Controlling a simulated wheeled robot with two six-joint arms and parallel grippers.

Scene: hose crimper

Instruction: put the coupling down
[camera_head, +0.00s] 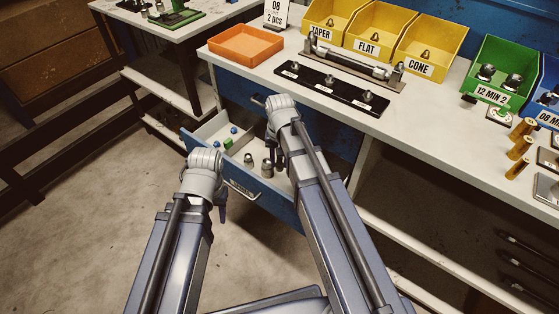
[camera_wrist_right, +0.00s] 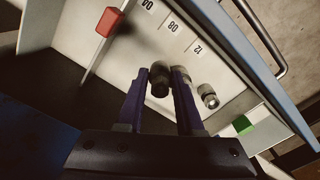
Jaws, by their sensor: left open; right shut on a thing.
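A dark metal coupling (camera_wrist_right: 160,82) is between the fingers of my right gripper (camera_wrist_right: 161,78) in the right wrist view. The gripper is shut on it, over the light floor of an open blue drawer (camera_head: 262,208). Whether the coupling touches the floor is unclear. In the head view, my right wrist partly hides the drawer's inside. My left gripper (camera_head: 222,204) is open and empty-looking by the drawer's front; its fingers are partly hidden.
Size labels (camera_wrist_right: 173,27) mark the drawer floor. A red block (camera_wrist_right: 108,21) and a green block (camera_wrist_right: 243,125) are in the drawer. On the bench above stand an orange tray (camera_head: 246,57), a black strip with pegs (camera_head: 325,87) and yellow bins (camera_head: 421,68).

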